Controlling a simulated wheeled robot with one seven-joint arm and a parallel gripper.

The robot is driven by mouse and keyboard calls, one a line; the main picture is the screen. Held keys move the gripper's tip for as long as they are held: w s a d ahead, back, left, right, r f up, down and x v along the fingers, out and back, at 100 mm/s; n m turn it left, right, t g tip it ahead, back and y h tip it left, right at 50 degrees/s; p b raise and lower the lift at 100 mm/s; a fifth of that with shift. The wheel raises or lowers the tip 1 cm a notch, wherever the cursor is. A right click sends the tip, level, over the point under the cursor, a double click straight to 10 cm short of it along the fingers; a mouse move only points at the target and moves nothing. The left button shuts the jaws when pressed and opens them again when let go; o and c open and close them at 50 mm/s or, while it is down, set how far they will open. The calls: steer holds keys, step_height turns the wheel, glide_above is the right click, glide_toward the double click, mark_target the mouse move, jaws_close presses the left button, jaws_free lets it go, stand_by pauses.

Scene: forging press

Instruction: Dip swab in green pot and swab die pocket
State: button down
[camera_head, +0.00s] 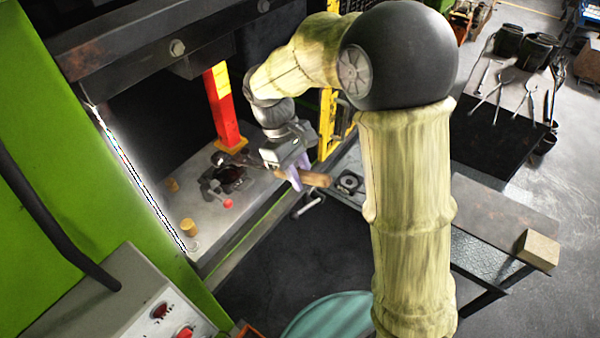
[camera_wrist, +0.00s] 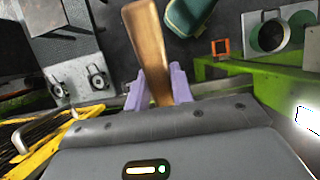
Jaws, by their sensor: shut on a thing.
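My gripper (camera_head: 297,181) is at the front edge of the press bed. Its lilac fingers (camera_wrist: 158,88) are shut on a wooden handle (camera_wrist: 146,40), which also shows in the head view (camera_head: 317,179), sticking out to the right. I take this as the swab's handle; its working end cannot be made out. A dark die-like block (camera_head: 230,178) lies on the press bed, left of my gripper and apart from it. Its pocket is not clear.
A red and yellow post (camera_head: 221,105) stands behind the block. Small brass pegs (camera_head: 189,228) and a red knob (camera_head: 228,204) are on the bed. The green press frame (camera_head: 60,180) bounds the left. A bench with dark pots (camera_head: 508,40) and tongs is at upper right.

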steer(key=s+d+r, duration=0.2)
steer(key=s+d, duration=1)
steer(key=d, duration=0.3)
steer(key=shift+s+d, duration=0.2)
steer(key=shift+d, duration=0.2)
stand_by(0.4)
stand_by(0.9)
